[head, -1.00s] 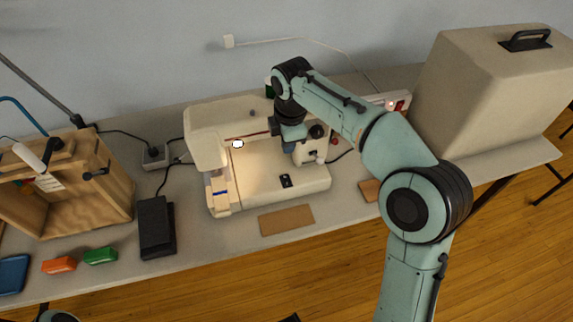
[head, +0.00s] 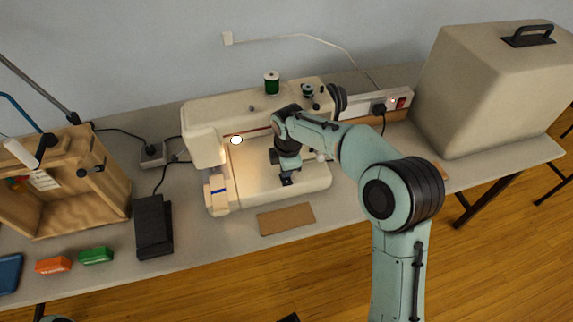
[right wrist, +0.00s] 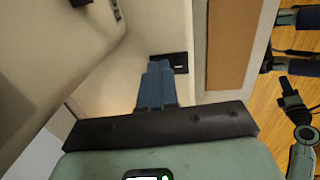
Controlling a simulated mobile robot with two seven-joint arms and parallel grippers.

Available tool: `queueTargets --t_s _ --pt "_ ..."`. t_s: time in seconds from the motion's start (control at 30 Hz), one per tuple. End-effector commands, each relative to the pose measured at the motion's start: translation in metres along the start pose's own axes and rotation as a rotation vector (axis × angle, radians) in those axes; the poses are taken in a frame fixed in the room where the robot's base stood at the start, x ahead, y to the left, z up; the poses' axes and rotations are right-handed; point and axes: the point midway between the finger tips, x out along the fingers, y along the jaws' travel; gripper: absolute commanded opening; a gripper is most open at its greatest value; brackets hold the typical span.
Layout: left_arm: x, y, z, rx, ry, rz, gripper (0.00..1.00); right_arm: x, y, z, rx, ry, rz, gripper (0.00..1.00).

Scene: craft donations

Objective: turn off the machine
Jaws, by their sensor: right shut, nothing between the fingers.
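The cream sewing machine (head: 215,110) stands on the table, its lamp glowing over its bed. A small black plate with light marks (head: 287,181) lies on the bed; it shows in the right wrist view (right wrist: 181,62) just beyond my blue fingertips. My right gripper (head: 286,174) is shut and empty, pointing down over this plate; in the right wrist view its fingers (right wrist: 159,66) are together and partly cover it. I cannot tell whether they touch it. Dark and blue parts at the right edge of the right wrist view may be my left gripper (right wrist: 275,42); its jaws are unclear.
A power strip with a red switch (head: 401,103) lies behind, right of the machine. A beige case (head: 480,90) stands at right. A black pedal (head: 153,226), wooden frame (head: 110,190) and brown pad (head: 286,219) are on the table. A green spool (head: 271,83) tops the machine.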

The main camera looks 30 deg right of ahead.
Motion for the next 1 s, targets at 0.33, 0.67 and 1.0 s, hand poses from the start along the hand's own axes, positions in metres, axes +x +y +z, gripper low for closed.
queueTargets --t_s 0.33,0.67,1.0 --pt "-0.004 0.001 0.001 0.0 -0.003 -0.001 0.0 0.005 0.002 0.0 0.0 0.0 -0.002 0.0" --pt "-0.001 0.0 0.001 -0.001 -0.003 -0.001 0.0 0.006 -0.002 0.0 -0.001 0.0 -0.005 0.0" --pt "0.004 -0.002 0.001 -0.001 -0.004 -0.001 0.0 0.002 -0.016 0.0 0.0 -0.002 -0.008 0.0"
